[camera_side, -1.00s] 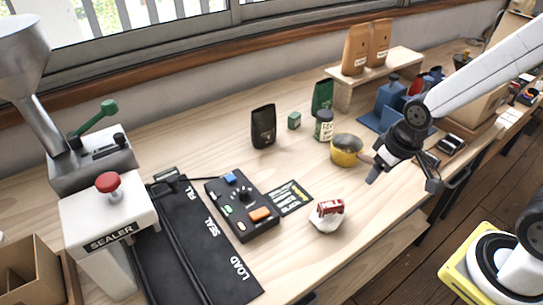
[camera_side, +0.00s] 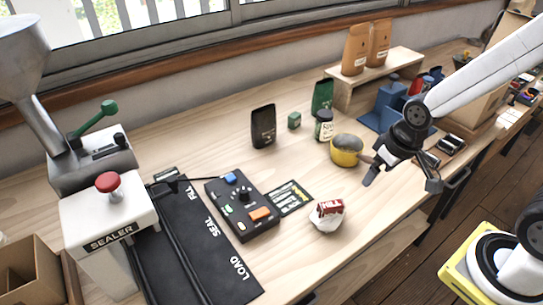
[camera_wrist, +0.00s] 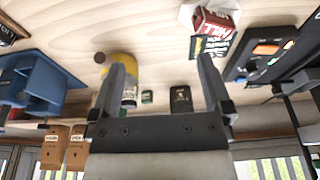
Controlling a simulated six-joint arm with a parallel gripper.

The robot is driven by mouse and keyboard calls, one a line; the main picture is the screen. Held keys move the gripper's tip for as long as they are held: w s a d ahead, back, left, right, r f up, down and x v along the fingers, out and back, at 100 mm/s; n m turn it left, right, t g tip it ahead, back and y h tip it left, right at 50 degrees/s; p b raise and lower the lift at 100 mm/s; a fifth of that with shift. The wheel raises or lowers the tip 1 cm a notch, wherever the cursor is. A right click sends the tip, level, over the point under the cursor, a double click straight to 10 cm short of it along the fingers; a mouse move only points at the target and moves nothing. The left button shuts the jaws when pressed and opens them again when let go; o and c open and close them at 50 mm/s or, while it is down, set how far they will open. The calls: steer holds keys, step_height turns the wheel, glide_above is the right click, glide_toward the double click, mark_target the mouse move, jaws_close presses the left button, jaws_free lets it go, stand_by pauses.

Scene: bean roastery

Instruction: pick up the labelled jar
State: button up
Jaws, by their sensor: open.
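The labelled jar (camera_side: 324,127) stands upright on the bench, with a dark lid and a white label whose lettering is too small to read surely. It is behind and left of the yellow pot (camera_side: 346,150). My gripper (camera_side: 403,180) is open and empty, above the bench to the right of the pot and apart from the jar. In the wrist view, my gripper (camera_wrist: 160,66) has its fingers wide apart. The jar (camera_wrist: 129,101) shows there only in part, by the left finger and the pot (camera_wrist: 130,72).
A black pouch (camera_side: 263,127), small green box (camera_side: 294,121) and green pouch (camera_side: 322,95) stand near the jar. A control box (camera_side: 242,207) and sealer (camera_side: 108,225) are left; a wooden riser (camera_side: 343,95) is behind.

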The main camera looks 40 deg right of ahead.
steer(key=m+t+y, duration=0.5)
steer(key=m+y, duration=0.6)
steer(key=m, duration=1.4)
glide_toward(330, 114)
steer(key=x, duration=0.4)
steer(key=shift+s+a, duration=0.2)
steer(key=shift+s, duration=0.1)
steer(key=shift+w+a+f+m+t, duration=0.2)
steer(key=shift+w+a+f, duration=0.1)
steer(key=shift+w, duration=0.15)
steer(key=shift+w+a+f+m+t, duration=0.1)
steer(key=shift+w+a+f+t, duration=0.15)
steer(key=shift+w, duration=0.2)
steer(key=shift+a, duration=0.15)
